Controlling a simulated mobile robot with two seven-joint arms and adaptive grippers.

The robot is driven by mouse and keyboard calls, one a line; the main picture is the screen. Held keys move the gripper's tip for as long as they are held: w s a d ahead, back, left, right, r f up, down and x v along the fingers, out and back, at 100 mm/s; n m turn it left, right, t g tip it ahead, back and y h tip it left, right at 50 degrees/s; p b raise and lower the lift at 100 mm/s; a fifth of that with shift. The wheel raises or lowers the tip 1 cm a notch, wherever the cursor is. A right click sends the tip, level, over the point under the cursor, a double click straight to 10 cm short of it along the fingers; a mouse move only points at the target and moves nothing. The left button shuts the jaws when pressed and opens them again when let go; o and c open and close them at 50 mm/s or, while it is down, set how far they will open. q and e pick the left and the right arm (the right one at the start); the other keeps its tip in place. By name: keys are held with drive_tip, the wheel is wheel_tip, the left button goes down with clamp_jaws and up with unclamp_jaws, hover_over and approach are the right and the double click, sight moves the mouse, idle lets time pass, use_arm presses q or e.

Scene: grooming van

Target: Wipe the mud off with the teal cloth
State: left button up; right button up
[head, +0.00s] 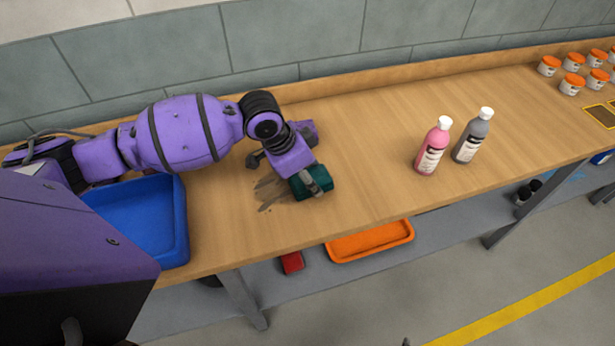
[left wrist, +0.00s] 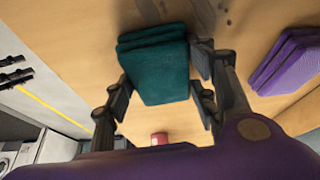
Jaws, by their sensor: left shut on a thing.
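My left gripper (head: 309,184) is over the wooden bench top and is shut on the teal cloth (head: 320,178). The cloth is folded into a thick pad and also shows between the fingers in the left wrist view (left wrist: 160,75). Brown mud streaks (head: 272,192) lie on the bench just left of the cloth. The gripper and cloth may hide part of the mud. In the left wrist view, dark mud spots (left wrist: 222,12) show at the top. Whether the cloth touches the bench is hard to tell. My right gripper is not in view.
A blue tray (head: 178,222) sits on the bench left of the mud. A pink bottle (head: 432,152) and a grey bottle (head: 471,140) stand to the right, with several orange-lidded jars (head: 573,84) beyond. An orange tray (head: 370,242) is on the lower shelf. The bench between cloth and bottles is clear.

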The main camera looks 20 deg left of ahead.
use_arm(q)
drive_tip(key=shift+w+d+r+p, duration=0.3)
drive_tip(key=shift+w+d+r, duration=0.1)
drive_tip(key=shift+d+r, duration=0.2)
wheel_tip(320, 180, up, 2)
drive_tip(key=shift+a+r+p, duration=0.1)
drive_tip(key=shift+a+p, duration=0.05)
drive_tip(key=shift+p, duration=0.35)
drive_tip(key=shift+a+r, duration=0.2)
drive_tip(key=shift+r, duration=0.65)
wheel_tip(320, 180, up, 2)
drive_tip(key=shift+s+d+r, duration=0.1)
drive_tip(key=shift+d, duration=0.05)
drive_tip(key=shift+r, duration=0.35)
drive_tip(key=shift+s, duration=0.1)
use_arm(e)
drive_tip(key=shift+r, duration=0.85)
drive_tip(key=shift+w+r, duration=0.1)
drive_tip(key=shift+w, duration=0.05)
